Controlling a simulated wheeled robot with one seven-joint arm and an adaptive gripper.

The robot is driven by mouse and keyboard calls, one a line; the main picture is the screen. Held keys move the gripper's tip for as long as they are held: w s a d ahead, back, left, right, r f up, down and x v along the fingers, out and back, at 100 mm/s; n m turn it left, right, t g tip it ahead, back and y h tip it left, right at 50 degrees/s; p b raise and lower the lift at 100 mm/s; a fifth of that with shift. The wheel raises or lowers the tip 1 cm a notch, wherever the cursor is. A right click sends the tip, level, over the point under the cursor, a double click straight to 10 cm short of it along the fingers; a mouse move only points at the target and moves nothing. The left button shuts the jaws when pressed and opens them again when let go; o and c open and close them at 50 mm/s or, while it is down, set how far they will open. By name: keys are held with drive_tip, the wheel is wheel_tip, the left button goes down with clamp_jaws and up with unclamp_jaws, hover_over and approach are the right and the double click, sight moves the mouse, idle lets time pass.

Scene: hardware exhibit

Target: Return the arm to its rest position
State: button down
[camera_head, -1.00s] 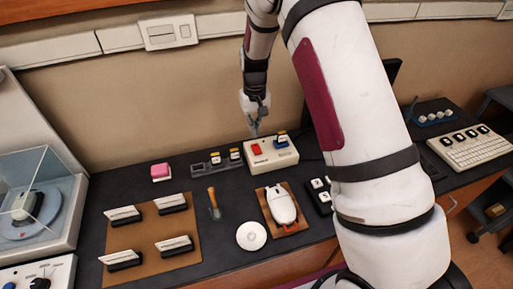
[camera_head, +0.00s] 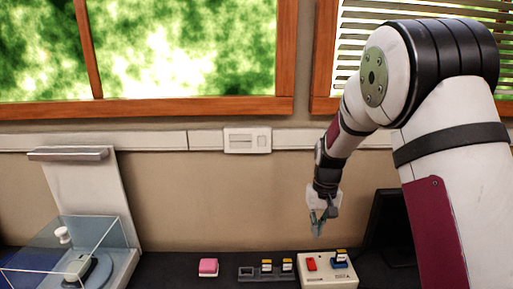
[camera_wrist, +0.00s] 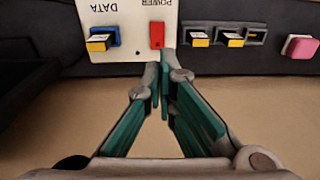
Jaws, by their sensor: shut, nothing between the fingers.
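My gripper (camera_head: 318,228) hangs above the back of the dark bench, over the white switch box (camera_head: 318,284). It is shut and empty, with its fingertips together in the wrist view (camera_wrist: 163,72). The arm comes down from the right side of the head view, with its elbow high in front of the window. In the wrist view, the box (camera_wrist: 128,12) carries a red POWER switch (camera_wrist: 157,35) and a blue DATA port with a yellow-and-white plug (camera_wrist: 101,40). The fingertips appear clear of the box, with air between them in the head view.
A dark socket strip (camera_head: 247,274) with small yellow-and-white plugs and a pink block (camera_head: 208,267) sit left of the box. A clear-covered turntable (camera_head: 100,240) stands far left. A dark monitor (camera_head: 388,235) is behind the arm. The wall with a white socket plate (camera_head: 247,140) is close behind.

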drive_tip(key=s+r+t, duration=0.2)
drive_tip(key=s+r, duration=1.3)
drive_tip(key=r, duration=0.3)
drive_tip(key=s+r+t, duration=0.2)
drive_tip(key=s, duration=1.5)
drive_tip(key=shift+d+r+t, duration=0.15)
drive_tip(key=shift+r+t, duration=0.15)
drive_tip(key=shift+r, duration=0.05)
